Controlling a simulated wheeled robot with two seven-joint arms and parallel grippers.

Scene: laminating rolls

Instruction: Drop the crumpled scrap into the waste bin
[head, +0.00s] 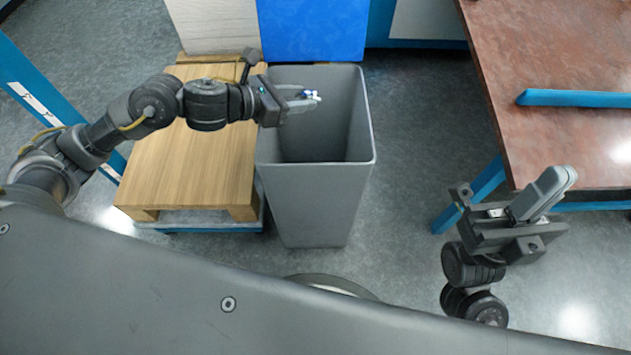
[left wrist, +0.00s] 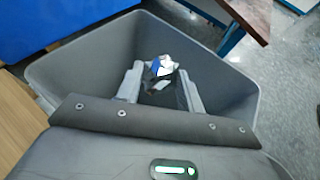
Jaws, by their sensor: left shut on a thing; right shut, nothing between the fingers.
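The waste bin (head: 315,205) is a tall grey open-topped bin standing on the floor in the middle of the head view. In the left wrist view its inner walls (left wrist: 95,62) surround the fingers. My left gripper (head: 312,100) is over the bin's opening and shut on the crumpled scrap (head: 309,94). The scrap is small, white with blue and dark parts, and it also shows between the fingertips in the left wrist view (left wrist: 163,67). The fingers hide part of it. My right gripper (head: 553,190) is shut and empty, beside the red-brown table.
A wooden pallet-like platform (head: 190,165) stands just left of the bin. A blue panel (head: 313,30) and a pale panel (head: 213,25) are behind. A red-brown table (head: 560,60) with a blue bar (head: 575,98) is at right. Floor between bin and table is clear.

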